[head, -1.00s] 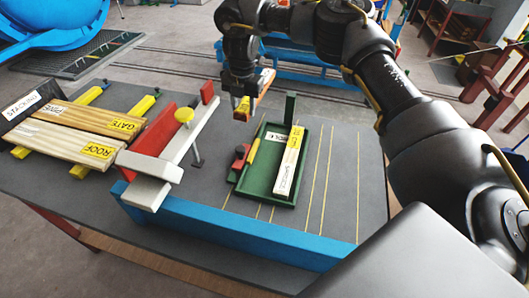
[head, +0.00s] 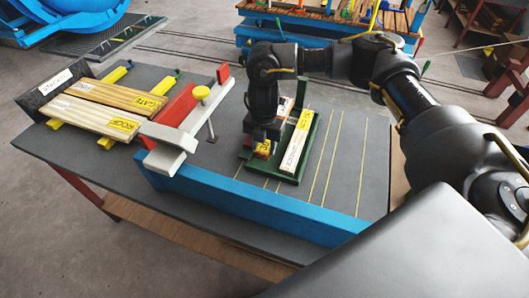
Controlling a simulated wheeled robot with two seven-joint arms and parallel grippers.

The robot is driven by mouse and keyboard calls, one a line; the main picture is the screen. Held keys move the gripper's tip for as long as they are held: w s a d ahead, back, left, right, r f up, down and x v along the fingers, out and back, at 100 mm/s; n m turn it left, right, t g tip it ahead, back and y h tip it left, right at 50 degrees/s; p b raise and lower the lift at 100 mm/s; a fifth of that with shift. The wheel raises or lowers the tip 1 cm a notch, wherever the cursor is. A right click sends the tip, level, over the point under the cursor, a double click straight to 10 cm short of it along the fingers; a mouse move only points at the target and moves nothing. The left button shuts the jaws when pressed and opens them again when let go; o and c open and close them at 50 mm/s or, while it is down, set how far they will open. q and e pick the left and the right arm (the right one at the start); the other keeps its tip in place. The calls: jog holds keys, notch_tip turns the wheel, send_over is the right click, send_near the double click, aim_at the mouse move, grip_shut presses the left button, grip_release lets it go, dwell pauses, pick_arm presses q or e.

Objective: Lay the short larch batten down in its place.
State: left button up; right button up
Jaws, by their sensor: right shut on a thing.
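My right gripper (head: 262,143) is low over the left side of the green tray (head: 299,180), pointing down. It is shut on a short orange-brown piece, which I take for the short larch batten (head: 284,106). The gripper hides most of this piece; its far end shows beyond the gripper, by the tray's back left. I cannot tell whether it touches the tray. My left gripper is not in view.
Labelled battens (head: 95,113) lie on yellow bearers farther left. A blue beam (head: 245,203) runs along the front. The grey bench with yellow lines is clear to the right.

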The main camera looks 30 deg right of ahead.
jog(key=shift+s+a+f, duration=0.1)
jog(key=shift+s+f, duration=0.1)
jog(key=shift+f, duration=0.6)
jog(key=shift+s+f, duration=0.2)
jog(key=shift+f, duration=0.6)
jog(key=shift+w+f, duration=0.1)
jog(key=shift+f, duration=0.2)
jog(key=o, duration=0.8)
jog(key=shift+o, duration=0.2)
jog(key=shift+r, duration=0.1)
notch_tip(320, 180, up, 12)
